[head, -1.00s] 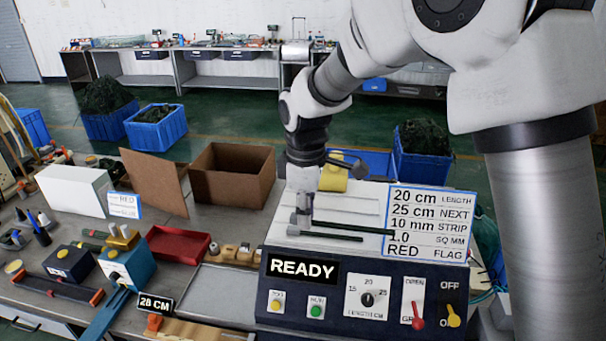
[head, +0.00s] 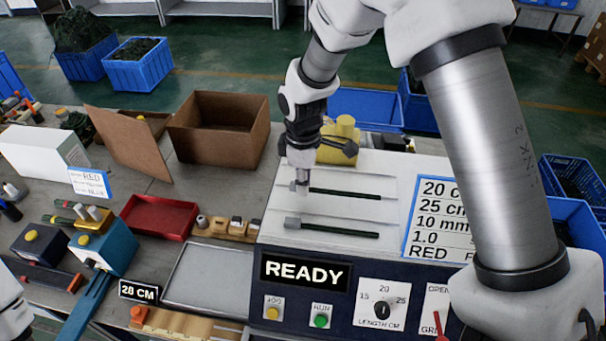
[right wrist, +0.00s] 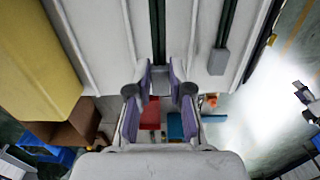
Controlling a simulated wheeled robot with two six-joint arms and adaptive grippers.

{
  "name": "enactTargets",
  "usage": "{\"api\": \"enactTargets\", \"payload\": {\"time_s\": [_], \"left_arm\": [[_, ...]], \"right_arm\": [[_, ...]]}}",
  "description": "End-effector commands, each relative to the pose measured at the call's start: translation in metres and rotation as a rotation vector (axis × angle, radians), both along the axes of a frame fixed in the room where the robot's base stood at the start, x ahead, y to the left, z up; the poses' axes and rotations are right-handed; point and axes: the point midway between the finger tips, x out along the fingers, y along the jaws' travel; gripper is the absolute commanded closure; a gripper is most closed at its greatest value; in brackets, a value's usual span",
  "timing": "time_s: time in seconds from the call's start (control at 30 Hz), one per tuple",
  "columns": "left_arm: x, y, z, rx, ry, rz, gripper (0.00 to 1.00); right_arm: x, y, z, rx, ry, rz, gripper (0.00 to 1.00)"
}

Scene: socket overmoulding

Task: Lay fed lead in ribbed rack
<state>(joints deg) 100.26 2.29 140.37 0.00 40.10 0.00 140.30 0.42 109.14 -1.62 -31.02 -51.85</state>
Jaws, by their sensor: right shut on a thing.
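My right gripper (head: 303,190) is over the pale ribbed rack (head: 285,208) on top of the machine. It is shut on the end of a dark lead (head: 350,193), which extends right along the ribs. I cannot tell if this lead touches the rack. A second dark lead (head: 345,232) with a grey end piece (head: 292,223) lies on the rack nearer the front, roughly parallel. In the right wrist view, the held lead (right wrist: 158,28) runs between the fingers, and the other lead's grey end piece (right wrist: 218,62) is to the right. My left gripper is out of view.
A yellow part (head: 340,140) stands behind the rack. The machine's front has a READY display (head: 303,271), buttons and a dial. To the left are a grey tray (head: 210,275), a red tray (head: 158,216) and an open cardboard box (head: 220,130).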

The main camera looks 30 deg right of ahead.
Motion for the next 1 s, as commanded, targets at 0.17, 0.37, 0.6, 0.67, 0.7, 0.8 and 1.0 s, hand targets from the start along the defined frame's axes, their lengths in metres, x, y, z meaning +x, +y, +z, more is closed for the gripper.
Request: {"api": "enactTargets", "payload": {"time_s": [0.17, 0.37, 0.6, 0.67, 0.7, 0.8, 1.0], "left_arm": [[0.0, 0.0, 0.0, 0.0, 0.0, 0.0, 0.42], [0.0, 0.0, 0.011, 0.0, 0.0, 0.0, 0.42], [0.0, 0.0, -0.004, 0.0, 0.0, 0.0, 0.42], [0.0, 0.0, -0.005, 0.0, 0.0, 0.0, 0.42], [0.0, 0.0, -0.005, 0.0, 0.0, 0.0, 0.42], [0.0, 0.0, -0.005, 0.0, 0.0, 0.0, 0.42], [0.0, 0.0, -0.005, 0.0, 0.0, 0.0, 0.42]], "right_arm": [[0.0, 0.0, 0.001, 0.001, -0.001, 0.0, 1.0], [0.0, -0.001, 0.004, 0.003, 0.006, 0.0, 1.0], [0.0, -0.001, -0.025, 0.003, 0.006, 0.0, 1.0], [0.0, -0.001, -0.029, 0.004, 0.005, 0.0, 1.0], [0.0, -0.001, -0.03, 0.003, 0.004, 0.0, 1.0], [0.0, -0.001, -0.03, 0.003, 0.004, 0.0, 1.0], [0.0, -0.001, -0.03, 0.003, 0.004, 0.0, 0.59]]}}
